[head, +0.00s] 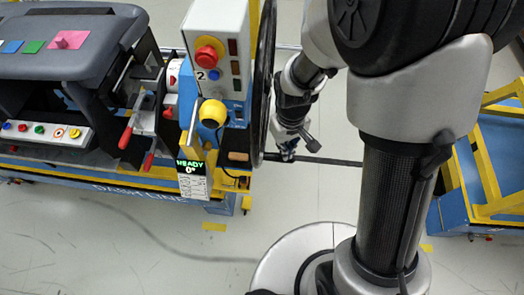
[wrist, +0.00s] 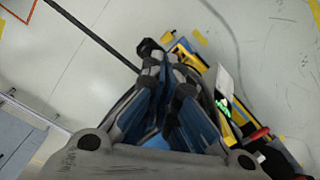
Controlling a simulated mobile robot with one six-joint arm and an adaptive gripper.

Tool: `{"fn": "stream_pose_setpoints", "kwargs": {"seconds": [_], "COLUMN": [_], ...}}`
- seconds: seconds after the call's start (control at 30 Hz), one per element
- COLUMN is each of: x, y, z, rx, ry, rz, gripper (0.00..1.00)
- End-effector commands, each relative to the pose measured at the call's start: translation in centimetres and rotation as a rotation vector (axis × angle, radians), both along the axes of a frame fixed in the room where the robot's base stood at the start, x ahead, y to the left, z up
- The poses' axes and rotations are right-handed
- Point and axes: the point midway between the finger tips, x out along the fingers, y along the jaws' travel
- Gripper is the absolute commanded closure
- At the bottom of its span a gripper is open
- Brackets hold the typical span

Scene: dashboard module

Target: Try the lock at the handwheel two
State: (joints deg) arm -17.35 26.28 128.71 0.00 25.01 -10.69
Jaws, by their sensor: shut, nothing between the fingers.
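Handwheel two (head: 263,75) is a dark wheel seen almost edge-on in the head view. It stands at the right side of a grey control box (head: 222,30) marked 2. A yellow ball knob (head: 213,113) sits low at the box's front left. Which part is the lock I cannot tell. My gripper (head: 288,153) is right of the wheel's lower rim, shut and empty; it looks close, but contact cannot be told. In the wrist view my gripper (wrist: 166,72) shows its blue-sided fingers together, and part of the yellow and blue station lies beyond them to the right.
A display (head: 191,166) reads READY and 0°. A red button (head: 208,53) is on the box. The dashboard module (head: 60,55) and two red-handled levers (head: 126,137) are at the left. A blue and yellow frame (head: 490,190) stands at the right. Open floor lies in front.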

Motion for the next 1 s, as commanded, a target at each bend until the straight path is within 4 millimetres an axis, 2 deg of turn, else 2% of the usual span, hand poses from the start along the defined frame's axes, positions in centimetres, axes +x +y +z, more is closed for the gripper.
{"fn": "stream_pose_setpoints", "kwargs": {"seconds": [1.0], "x": [0.0], "y": [0.0], "z": [-1.7], "rx": [0.0], "ry": [0.001], "rz": [0.0], "gripper": [1.0]}}
